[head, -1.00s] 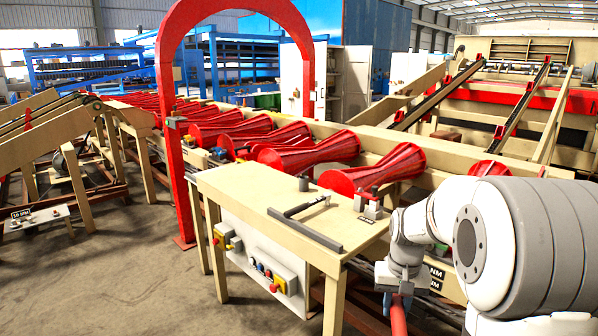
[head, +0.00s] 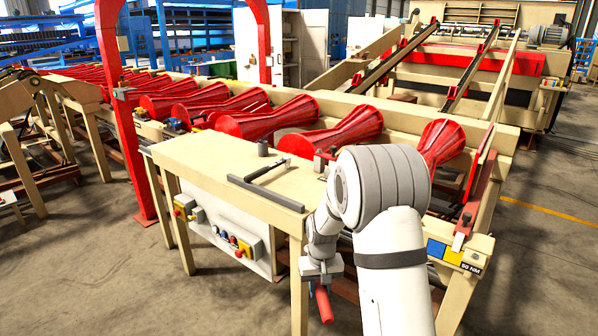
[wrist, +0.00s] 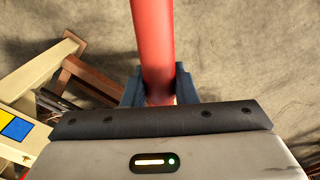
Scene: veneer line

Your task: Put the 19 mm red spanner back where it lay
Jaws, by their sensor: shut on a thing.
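My gripper (head: 321,279) is low at the front right of the beige table, with its jaws shut on a red bar (head: 323,305). In the wrist view the jaws (wrist: 155,92) close on both sides of this smooth red bar (wrist: 153,45), which runs up out of the picture. It looks like the red spanner's handle.
The beige table (head: 215,160) carries a dark angle bar (head: 266,194) and a small dark cylinder (head: 262,147). Red rollers (head: 335,128) stand behind it. A blue and yellow plate (head: 445,252) with a "50 NM" label (head: 471,268) is on the frame end. Floor at right is open.

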